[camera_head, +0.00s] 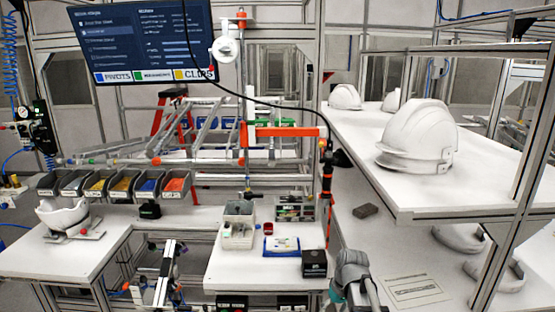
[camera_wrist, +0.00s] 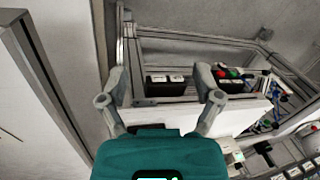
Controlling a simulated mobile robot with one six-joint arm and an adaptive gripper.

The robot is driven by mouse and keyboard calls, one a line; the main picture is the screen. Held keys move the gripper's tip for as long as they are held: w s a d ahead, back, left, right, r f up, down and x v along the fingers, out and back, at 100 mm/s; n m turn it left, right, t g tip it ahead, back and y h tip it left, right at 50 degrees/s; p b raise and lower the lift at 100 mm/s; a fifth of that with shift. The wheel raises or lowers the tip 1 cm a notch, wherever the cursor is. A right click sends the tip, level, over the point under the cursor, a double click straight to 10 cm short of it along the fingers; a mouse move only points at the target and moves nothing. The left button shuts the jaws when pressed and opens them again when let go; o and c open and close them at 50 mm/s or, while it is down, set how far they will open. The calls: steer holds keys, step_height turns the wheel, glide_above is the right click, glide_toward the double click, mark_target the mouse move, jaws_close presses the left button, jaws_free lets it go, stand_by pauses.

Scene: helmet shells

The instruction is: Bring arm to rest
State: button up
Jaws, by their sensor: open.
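My gripper (camera_wrist: 160,98) shows in the wrist view with its two grey fingers spread wide, one left and one right of its teal body. Nothing is held between them. Behind the fingers are a white surface and a metal-framed shelf with dark bins (camera_wrist: 165,84). In the head view, part of my grey and teal arm (camera_head: 354,278) shows at the bottom, right of the middle bench. I cannot make out the fingers there.
White helmet shells (camera_head: 416,140) stand on the upper right shelf (camera_head: 495,195). A white shell (camera_head: 62,214) sits on the left bench. The middle bench (camera_head: 235,277) holds a grey bin (camera_head: 238,228), a blue-edged tray (camera_head: 281,246) and a black box (camera_head: 314,263). A dark block (camera_head: 365,210) lies on the right-hand surface.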

steer(key=s+m+h, duration=0.2)
steer(key=s+m, duration=0.1)
steer(key=s, duration=0.5)
steer(key=shift+d+f, duration=0.2)
steer(key=shift+d, duration=0.05)
stand_by(0.9)
